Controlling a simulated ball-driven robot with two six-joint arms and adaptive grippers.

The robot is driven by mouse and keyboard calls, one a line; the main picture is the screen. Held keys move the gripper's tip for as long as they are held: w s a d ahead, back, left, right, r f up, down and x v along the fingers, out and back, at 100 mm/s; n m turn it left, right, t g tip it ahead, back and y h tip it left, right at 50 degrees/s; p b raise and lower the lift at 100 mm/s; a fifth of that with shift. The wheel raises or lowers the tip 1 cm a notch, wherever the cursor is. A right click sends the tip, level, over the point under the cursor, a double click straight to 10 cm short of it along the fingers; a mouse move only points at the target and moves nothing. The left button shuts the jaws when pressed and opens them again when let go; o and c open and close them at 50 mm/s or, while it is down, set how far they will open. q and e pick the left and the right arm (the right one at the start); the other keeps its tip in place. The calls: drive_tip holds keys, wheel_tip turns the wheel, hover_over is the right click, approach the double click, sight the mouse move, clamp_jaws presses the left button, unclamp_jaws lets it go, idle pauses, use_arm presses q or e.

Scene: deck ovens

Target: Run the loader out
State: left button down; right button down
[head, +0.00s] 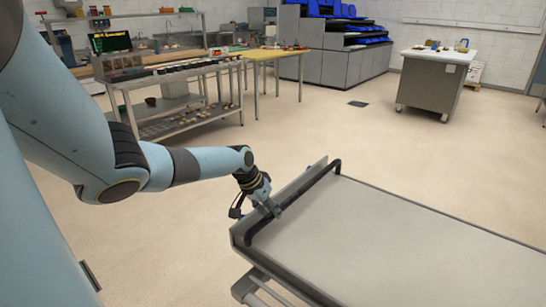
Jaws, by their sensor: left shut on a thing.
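The loader (400,250) is a long flat grey bed with a raised metal rim, filling the lower right of the head view. A black bar handle (312,192) runs along its left end. The gripper's fingertips partly cover the handle there. The far right of the loader is cut off by the picture edge. My right gripper is not in view.
Open beige floor (330,140) lies beyond the loader. A steel worktable (185,125) with shelves stands at the back left, and a yellow-topped table (265,56) beside it. A grey cabinet with a white top (428,88) stands at the back right.

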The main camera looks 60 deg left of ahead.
use_arm(q)
drive_tip(key=shift+s+a, duration=0.15)
drive_tip(key=shift+a, duration=0.2)
drive_tip(key=c, duration=1.5)
unclamp_jaws()
drive_tip(key=o, duration=0.4)
drive_tip(key=v, duration=1.2)
